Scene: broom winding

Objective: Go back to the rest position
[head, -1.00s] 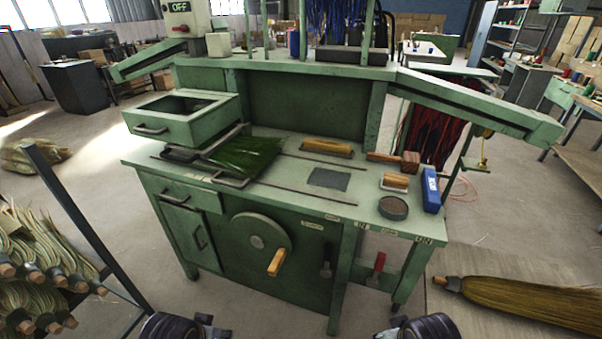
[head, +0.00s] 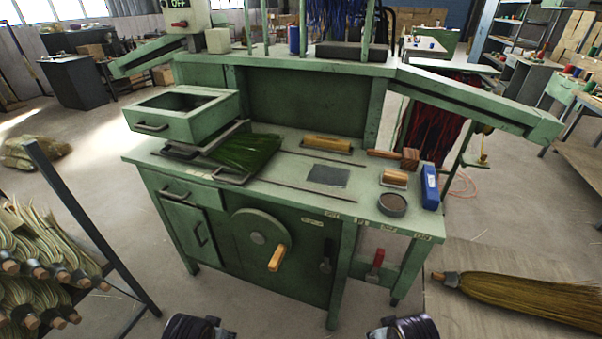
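My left gripper (head: 200,328) shows only in part at the bottom edge of the head view, left of centre, as a dark rounded body. My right gripper (head: 403,328) shows the same way right of centre. Both are low in front of the green workbench (head: 275,195) and apart from it. Their fingertips are cut off by the frame edge, so I cannot tell whether they are open or shut. Nothing held shows in either.
A bundle of green bristles (head: 250,152) lies on the bench top. A crank wheel (head: 259,235) is on the bench front. A rack with brooms (head: 40,270) stands at left. A straw broom (head: 530,299) lies at right. Floor is free between the rack and bench.

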